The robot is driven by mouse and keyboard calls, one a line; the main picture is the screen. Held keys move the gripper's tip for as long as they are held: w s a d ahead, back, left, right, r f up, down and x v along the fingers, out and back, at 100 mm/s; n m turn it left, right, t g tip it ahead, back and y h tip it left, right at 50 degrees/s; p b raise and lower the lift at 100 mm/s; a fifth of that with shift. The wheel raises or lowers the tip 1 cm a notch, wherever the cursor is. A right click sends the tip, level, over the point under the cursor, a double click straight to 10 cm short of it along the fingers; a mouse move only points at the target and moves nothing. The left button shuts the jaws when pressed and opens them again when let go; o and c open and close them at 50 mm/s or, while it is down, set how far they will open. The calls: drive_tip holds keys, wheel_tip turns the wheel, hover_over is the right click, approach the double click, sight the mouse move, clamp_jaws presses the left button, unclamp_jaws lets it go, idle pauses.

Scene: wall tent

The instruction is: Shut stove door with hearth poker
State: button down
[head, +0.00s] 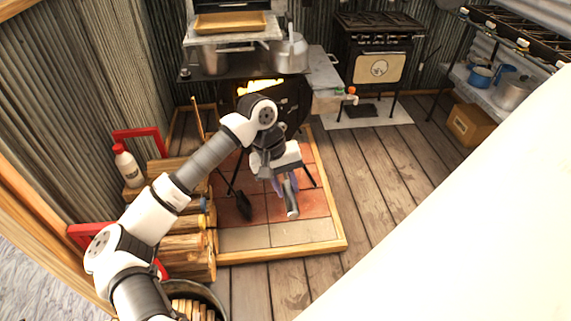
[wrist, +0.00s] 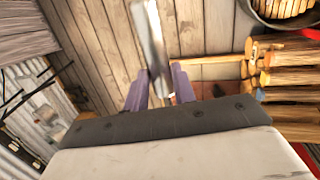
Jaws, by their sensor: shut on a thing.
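The black stove (head: 218,87) stands at the back of the tiled hearth, with flames (head: 262,87) showing in its open front. A dark panel, apparently the stove door (head: 294,103), stands swung out to the right of the flames; my arm hides part of it. My gripper (head: 286,181) is above the red tiles in front of the stove. It is shut on a grey bar (head: 291,205), apparently the hearth poker's handle. In the wrist view the purple fingers (wrist: 158,88) close around this grey bar (wrist: 150,40). The poker's far end is not clearly visible.
A wooden frame (head: 285,252) edges the tiles. Pots, including a large one (head: 290,53), stand on the stove. The plank floor (head: 375,175) to the right is clear.

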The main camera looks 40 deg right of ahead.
drive_tip(key=shift+f+b, duration=0.15)
drive_tip(key=shift+b, duration=0.3)
drive_tip(key=w+f+b, duration=0.1)
drive_tip(key=w+b, duration=0.3)
drive_tip(key=w, duration=0.3)
drive_tip(key=shift+d+f, duration=0.3)
drive_tip(key=shift+d, duration=0.1)
drive_tip(key=shift+w, duration=0.15)
drive_tip(key=shift+w+d+b, duration=0.15)
drive_tip(key=shift+w+b, duration=0.35)
drive_tip(key=shift+w, duration=1)
drive_tip(key=shift+w+d, duration=0.1)
drive_tip(key=shift+w, duration=0.65)
